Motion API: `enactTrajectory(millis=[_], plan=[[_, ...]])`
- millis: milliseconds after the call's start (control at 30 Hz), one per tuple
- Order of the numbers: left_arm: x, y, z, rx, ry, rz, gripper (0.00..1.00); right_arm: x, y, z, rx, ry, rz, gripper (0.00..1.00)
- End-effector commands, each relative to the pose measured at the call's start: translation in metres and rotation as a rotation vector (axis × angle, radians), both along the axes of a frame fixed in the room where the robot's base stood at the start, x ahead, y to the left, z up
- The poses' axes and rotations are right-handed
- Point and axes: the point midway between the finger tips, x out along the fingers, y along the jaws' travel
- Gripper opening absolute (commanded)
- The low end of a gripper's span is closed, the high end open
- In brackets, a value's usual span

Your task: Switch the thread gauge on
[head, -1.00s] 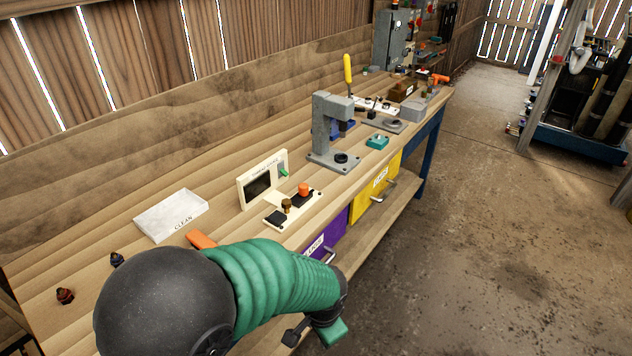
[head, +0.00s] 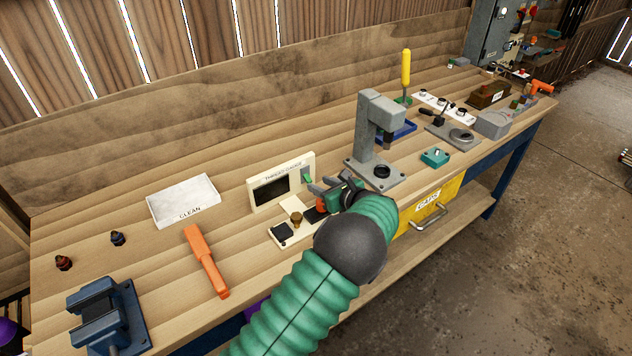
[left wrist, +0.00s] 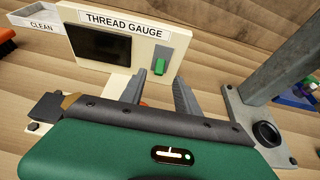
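The thread gauge (head: 283,182) is a cream panel with a dark screen, standing on the workbench; its label reads clearly in the left wrist view (left wrist: 118,42). Its green switch (left wrist: 160,67) sits at the lower end of a grey slot right of the screen. The switch also shows in the head view (head: 307,176). My left gripper (head: 320,186) is just in front of the panel's right side. Its two grey fingers (left wrist: 172,88) are apart with nothing visibly held, just below and right of the switch. Contact with the switch cannot be told. My right gripper is out of view.
A grey press-like stand (head: 366,135) rises close right of my left gripper. A fixture base with a brown knob (head: 296,219) lies before the gauge. A white CLEAN tray (head: 183,200), an orange-handled tool (head: 205,262) and a blue vise (head: 105,315) are left.

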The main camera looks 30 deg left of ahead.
Motion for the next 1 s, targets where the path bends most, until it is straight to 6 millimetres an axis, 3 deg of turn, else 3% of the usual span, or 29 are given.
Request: enactTrajectory(millis=[167, 500, 800, 1000], plan=[[0.013, 0.025, -0.013, 0.003, 0.004, 0.001, 0.38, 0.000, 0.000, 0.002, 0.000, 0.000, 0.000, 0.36], [0.017, 0.031, -0.016, 0.002, 0.002, -0.001, 0.38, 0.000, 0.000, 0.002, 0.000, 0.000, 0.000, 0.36], [0.017, 0.032, -0.016, 0.001, 0.003, -0.001, 0.02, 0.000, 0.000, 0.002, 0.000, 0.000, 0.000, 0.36], [0.017, 0.032, -0.016, 0.003, 0.002, 0.000, 0.00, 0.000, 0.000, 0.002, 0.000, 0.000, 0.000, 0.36]])
